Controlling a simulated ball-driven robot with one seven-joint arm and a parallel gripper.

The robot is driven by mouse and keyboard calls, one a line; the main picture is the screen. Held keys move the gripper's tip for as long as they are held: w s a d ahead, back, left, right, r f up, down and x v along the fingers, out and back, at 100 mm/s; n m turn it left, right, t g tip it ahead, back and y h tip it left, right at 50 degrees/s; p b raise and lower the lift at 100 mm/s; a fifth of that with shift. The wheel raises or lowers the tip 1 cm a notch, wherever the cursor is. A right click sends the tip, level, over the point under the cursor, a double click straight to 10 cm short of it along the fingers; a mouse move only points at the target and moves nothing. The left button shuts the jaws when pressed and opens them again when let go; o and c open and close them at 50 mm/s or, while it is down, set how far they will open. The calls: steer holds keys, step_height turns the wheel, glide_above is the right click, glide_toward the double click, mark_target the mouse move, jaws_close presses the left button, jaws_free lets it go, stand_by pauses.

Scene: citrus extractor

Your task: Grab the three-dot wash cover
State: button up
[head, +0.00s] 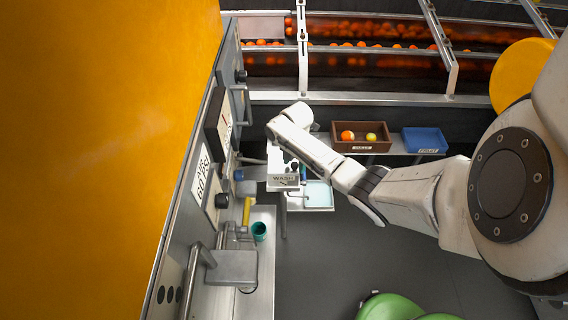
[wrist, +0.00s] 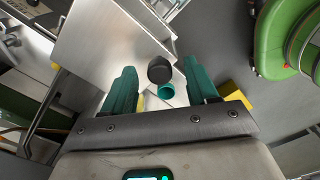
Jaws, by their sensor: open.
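My gripper (wrist: 160,80) is open in the wrist view, with its two green fingers apart. Between and beyond them show a dark round knob (wrist: 160,70) and a teal cup (wrist: 166,93); nothing is clearly held. In the head view, a pale box front labelled WASH (head: 283,181) stands below my forearm, with small dark parts above it. Three dark dots (head: 169,295) are on the steel panel at lower left. I cannot tell which piece is the three-dot wash cover. My fingertips are not clear in the head view.
The steel machine front (head: 200,215) with knobs and pipes runs along the left. The teal cup stands on a metal ledge (head: 262,275). A brown fruit crate (head: 347,145) and a blue tray (head: 425,141) sit behind. Grey floor is open at lower middle.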

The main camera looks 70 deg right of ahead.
jaws_close()
stand_by(0.5)
stand_by(0.3)
